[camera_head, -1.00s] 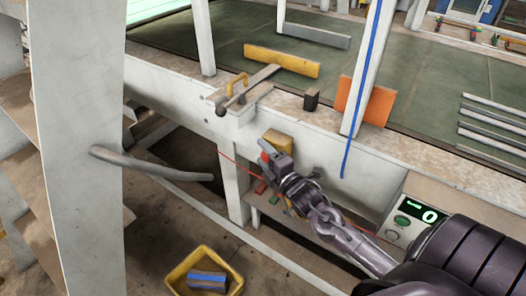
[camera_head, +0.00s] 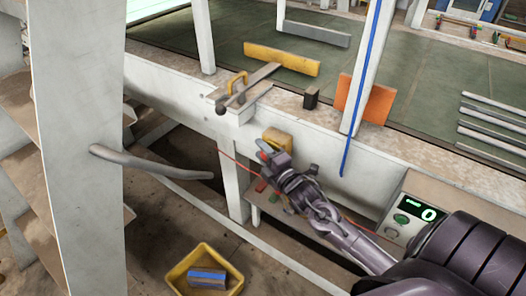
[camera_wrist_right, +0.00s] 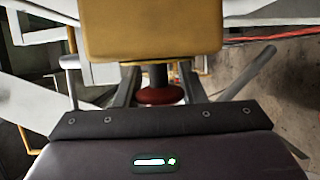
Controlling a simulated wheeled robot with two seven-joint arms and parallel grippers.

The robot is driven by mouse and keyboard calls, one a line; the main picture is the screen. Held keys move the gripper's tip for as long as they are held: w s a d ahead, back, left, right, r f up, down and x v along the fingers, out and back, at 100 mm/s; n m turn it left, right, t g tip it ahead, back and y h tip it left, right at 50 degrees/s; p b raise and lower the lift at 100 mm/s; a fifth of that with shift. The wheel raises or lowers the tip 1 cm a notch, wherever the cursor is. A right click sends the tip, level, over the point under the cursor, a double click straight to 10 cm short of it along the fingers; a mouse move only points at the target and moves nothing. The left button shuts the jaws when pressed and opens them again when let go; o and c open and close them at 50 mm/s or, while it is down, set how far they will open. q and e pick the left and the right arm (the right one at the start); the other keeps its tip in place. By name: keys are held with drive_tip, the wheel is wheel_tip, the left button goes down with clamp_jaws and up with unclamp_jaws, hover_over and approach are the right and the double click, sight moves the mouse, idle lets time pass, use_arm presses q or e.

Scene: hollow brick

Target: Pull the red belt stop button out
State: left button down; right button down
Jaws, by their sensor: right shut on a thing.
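The red belt stop button (camera_wrist_right: 160,95) hangs on a short dark stem beneath a yellow box (camera_wrist_right: 150,30) in the right wrist view. My right gripper (camera_wrist_right: 158,88) has one finger on each side of it and is shut on it. In the head view, the yellow box (camera_head: 279,138) is fixed to the pale side beam of the belt. My right gripper (camera_head: 266,151) is just below and in front of it, with a small red patch of the button showing at its tips. My left gripper is in neither view.
A thin red cord (camera_head: 235,160) runs along below the beam. A control panel with a green display (camera_head: 409,214) is at the right. A yellow bin (camera_head: 180,280) holding a blue-topped block stands on the floor. A grey bar (camera_head: 150,164) juts out at the left.

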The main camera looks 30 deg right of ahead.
drive_tip(key=shift+s+a, duration=0.2)
drive_tip(key=shift+a, duration=0.25)
drive_tip(key=shift+f, duration=0.1)
drive_tip(key=c, duration=0.9)
unclamp_jaws()
drive_tip(key=shift+s, duration=0.2)
drive_tip(key=s+b, duration=0.1)
drive_tip(key=s, duration=0.6)
drive_tip(key=shift+s, duration=0.25)
